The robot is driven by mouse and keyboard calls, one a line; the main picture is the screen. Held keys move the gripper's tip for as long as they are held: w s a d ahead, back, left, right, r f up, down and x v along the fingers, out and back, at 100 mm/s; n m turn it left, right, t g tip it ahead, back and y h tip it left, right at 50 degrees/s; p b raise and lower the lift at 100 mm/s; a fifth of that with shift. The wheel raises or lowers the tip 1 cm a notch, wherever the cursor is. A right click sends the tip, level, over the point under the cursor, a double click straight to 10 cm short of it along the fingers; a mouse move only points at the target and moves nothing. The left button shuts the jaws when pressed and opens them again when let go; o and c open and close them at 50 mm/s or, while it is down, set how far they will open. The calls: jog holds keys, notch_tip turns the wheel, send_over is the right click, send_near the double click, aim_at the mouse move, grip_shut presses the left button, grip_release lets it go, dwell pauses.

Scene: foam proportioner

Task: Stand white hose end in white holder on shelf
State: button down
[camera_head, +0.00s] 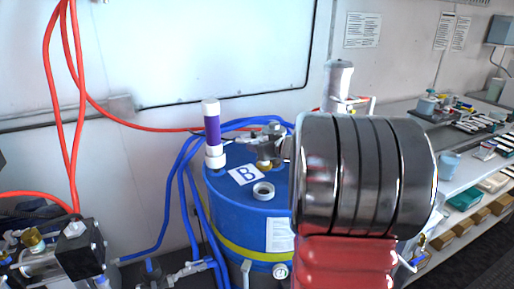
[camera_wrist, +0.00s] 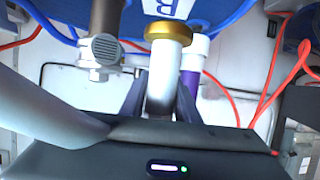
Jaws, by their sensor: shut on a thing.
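In the wrist view, my gripper (camera_wrist: 160,92) is shut on the white hose end (camera_wrist: 166,62), a pale tube with a brass collar at the drum side. The collar shows close to the blue drum; I cannot tell if it touches it. The shelf (camera_head: 462,160) runs along the right side. I cannot pick out the white holder with certainty; an upright white cylinder (camera_head: 338,82) shows behind my arm.
The blue drum (camera_head: 225,205) bears a B label, a white ring (camera_head: 263,191) and a purple-and-white upright tube (camera_head: 212,135). A grey fitting (camera_wrist: 103,48) is beside the jaws. Blue and red hoses (camera_head: 75,130) hang left. Small boxes and tools crowd the shelf.

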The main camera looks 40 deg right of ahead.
jog(key=shift+a, duration=0.1)
jog(key=w+a+f+n+y, duration=0.1)
jog(key=w+a+f, duration=0.25)
jog(key=a, duration=0.65)
jog(key=w+a+f+n+y, duration=0.15)
jog(key=w+a, duration=0.35)
jog(key=a, duration=0.5)
jog(key=s+a+f, duration=0.1)
jog(key=a+f, duration=0.4)
jog(key=a, duration=0.4)
jog(key=s+a+f, duration=0.2)
jog(key=a+f, duration=0.2)
jog(key=a, duration=0.5)
jog(key=shift+s+f, duration=0.3)
jog(key=shift+f, duration=0.1)
jog(key=shift+m, duration=0.25)
